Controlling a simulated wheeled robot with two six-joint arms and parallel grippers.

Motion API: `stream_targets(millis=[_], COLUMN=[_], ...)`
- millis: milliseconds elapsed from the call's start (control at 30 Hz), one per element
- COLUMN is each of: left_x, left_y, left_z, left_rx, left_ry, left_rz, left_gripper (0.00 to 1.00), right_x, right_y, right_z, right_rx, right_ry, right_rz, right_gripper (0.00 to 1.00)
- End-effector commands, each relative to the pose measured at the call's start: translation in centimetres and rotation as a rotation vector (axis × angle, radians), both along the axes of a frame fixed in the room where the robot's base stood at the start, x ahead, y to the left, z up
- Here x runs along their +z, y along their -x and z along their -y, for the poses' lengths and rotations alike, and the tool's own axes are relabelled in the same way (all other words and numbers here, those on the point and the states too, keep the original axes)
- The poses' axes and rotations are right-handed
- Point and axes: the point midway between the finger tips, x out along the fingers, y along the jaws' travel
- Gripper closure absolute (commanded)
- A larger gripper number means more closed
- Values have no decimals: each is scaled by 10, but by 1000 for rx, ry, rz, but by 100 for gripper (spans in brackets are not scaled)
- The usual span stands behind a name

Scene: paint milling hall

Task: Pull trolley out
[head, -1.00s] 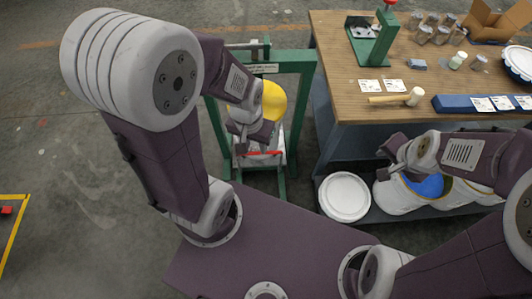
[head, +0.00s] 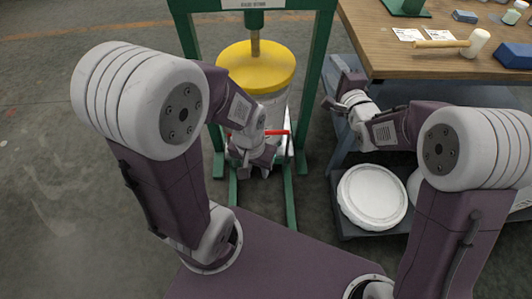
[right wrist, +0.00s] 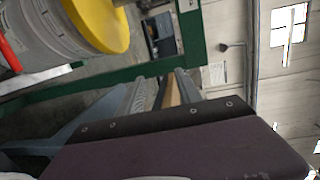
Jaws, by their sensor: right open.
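A grey drum (head: 280,112) with a yellow lid (head: 262,66) stands inside the green press frame (head: 323,60). A red bar (head: 277,132) and pale metal of what looks like the trolley (head: 289,150) show low in front of the drum. My left gripper (head: 252,163) is low at the front of it, close to the red bar. My own wrist hides part of the trolley, and I cannot tell whether the jaws touch it. My right gripper (head: 338,94) is open and empty, right of the frame; its fingers also show in the right wrist view (right wrist: 160,92).
A wooden-topped workbench (head: 410,63) stands to the right, with a mallet (head: 462,43), cards and a blue block on it. A white round lidded tub (head: 373,195) sits on its lower shelf. The concrete floor to the left is clear.

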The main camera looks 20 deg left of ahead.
Motion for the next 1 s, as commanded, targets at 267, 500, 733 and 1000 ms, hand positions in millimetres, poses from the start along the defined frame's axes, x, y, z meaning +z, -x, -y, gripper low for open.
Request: stream_targets(millis=[267, 500, 733, 1000], left_x=[-188, -273, -281, -245], left_y=[0, 0, -1, 0], left_z=[0, 0, 0, 0], left_rx=[0, 0, 0, 0], left_ry=[0, 0, 0, 0], left_rz=[0, 0, 1, 1], left_gripper=[64, 64, 64, 64], right_x=[-226, -345, -357, -352], right_y=[30, 62, 71, 55], right_z=[-84, -127, -136, -153], right_rx=[169, 261, 281, 281], right_ry=[-17, 11, 16, 18], right_rz=[-26, -73, -80, -82], right_gripper=[59, 59, 59, 59])
